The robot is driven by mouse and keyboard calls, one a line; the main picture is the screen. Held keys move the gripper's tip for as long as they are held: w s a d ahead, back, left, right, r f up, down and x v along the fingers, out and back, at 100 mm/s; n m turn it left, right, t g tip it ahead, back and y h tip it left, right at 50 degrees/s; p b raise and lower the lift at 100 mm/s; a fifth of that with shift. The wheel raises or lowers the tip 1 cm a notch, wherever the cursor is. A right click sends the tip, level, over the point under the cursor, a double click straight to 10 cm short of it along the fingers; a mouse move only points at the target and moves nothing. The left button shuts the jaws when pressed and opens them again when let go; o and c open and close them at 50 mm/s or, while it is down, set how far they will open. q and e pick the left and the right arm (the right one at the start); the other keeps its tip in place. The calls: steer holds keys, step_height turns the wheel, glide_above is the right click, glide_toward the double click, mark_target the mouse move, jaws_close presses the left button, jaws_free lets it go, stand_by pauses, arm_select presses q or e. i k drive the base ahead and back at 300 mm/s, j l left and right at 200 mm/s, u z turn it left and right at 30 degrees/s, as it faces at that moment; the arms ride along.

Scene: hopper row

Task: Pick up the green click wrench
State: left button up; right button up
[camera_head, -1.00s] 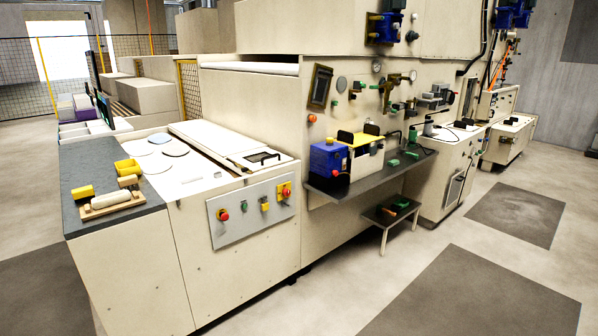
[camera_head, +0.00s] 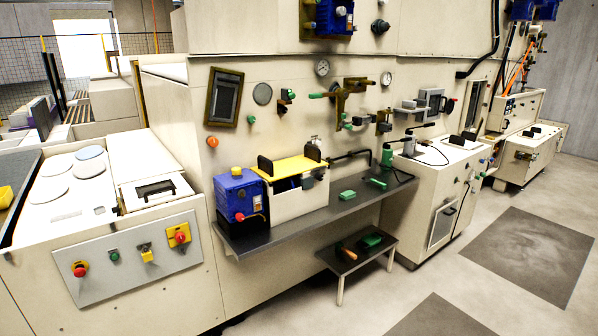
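Several small green items are in view, and which one is the click wrench is too small to tell. A slim green piece (camera_head: 377,183) lies on the dark shelf (camera_head: 330,216) along the machine front. A green block (camera_head: 347,195) lies to its left on the same shelf. On the low stool (camera_head: 350,262) below are another green piece (camera_head: 371,240) and a tool with a brown handle and green part (camera_head: 346,251). Neither of my grippers is in view.
A blue box (camera_head: 238,193) and a pale bin with a yellow top (camera_head: 297,195) stand on the shelf's left part. A control panel (camera_head: 128,262) is on the left cabinet. The floor at the right, with a dark mat (camera_head: 530,255), is clear.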

mark_target(376, 182)
steer(key=i+l, duration=0.2)
steer(key=l, duration=0.15)
steer(key=i+l, duration=0.15)
steer(key=l, duration=0.2)
steer(key=i+l, duration=0.2)
steer(key=l, duration=0.2)
steer(key=i+l, duration=0.15)
steer(key=l, duration=0.2)
steer(key=i+l, duration=0.2)
steer(key=l, duration=0.15)
steer(key=i+l, duration=0.15)
steer(key=l, duration=0.2)
steer(key=i+l, duration=0.15)
steer(key=i, duration=0.8)
steer(key=i+l, duration=0.2)
steer(key=i, duration=0.45)
steer(key=i+l+z, duration=0.1)
steer(key=i, duration=0.6)
steer(key=l+z, duration=0.1)
steer(key=z, duration=1)
